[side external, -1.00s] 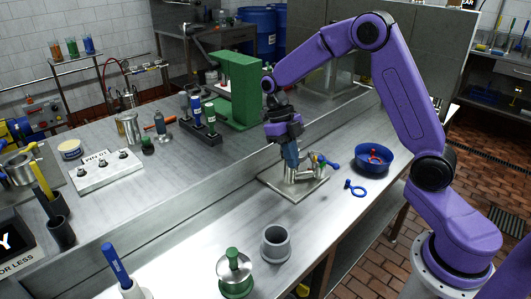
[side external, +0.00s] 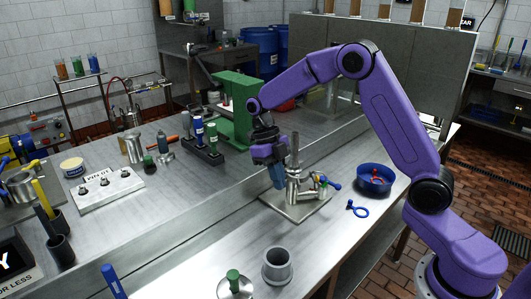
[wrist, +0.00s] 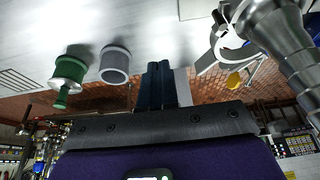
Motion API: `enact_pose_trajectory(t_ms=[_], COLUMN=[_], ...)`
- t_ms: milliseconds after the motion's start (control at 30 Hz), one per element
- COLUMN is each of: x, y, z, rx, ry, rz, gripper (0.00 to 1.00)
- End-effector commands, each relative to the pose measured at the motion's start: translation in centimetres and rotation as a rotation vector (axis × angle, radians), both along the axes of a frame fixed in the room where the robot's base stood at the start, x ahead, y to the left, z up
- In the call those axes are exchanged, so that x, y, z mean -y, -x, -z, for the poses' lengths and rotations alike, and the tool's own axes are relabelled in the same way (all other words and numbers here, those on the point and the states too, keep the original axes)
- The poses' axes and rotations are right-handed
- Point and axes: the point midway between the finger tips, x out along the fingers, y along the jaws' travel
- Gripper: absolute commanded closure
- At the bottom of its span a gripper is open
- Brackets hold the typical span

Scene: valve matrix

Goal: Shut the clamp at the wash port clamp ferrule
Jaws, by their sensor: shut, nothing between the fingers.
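My gripper (side external: 277,182) is shut and empty, just left of the steel valve assembly in the side view. Its two dark blue fingers are together in the wrist view (wrist: 160,82). The upright steel pipe (side external: 295,150) of the assembly stands on a square base plate (side external: 300,208). In the wrist view the stepped steel fitting (wrist: 285,45) is at the upper right. In the side view the clamp is too small to make out clearly.
A blue-handled part (side external: 331,183) sticks out right of the assembly. A blue ring (side external: 357,209) and a blue bowl (side external: 375,180) with red contents lie further right. A grey cup (side external: 277,266) and a green-knobbed steel piece (side external: 234,284) stand nearer. The raised bench edge runs behind.

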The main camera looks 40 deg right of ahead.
Motion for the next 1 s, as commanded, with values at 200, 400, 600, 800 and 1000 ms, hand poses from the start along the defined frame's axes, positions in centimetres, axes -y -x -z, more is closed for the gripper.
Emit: enact_pose_trajectory(t_ms=[200, 400, 600, 800, 1000], x=[-1.4, -2.3, -2.8, -3.0, -3.4], y=[-1.1, -1.8, -2.1, -1.9, -1.6], z=[-4.6, -7.6, -9.1, -9.0, -8.5], rx=[0.006, 0.004, 0.001, 0.006, 0.041], ry=[-0.001, -0.001, 0.002, 0.088, 0.282], rz=[0.000, -0.001, 0.003, 0.138, 0.457], gripper=[1.00, 1.00, 1.00, 1.00, 1.00])
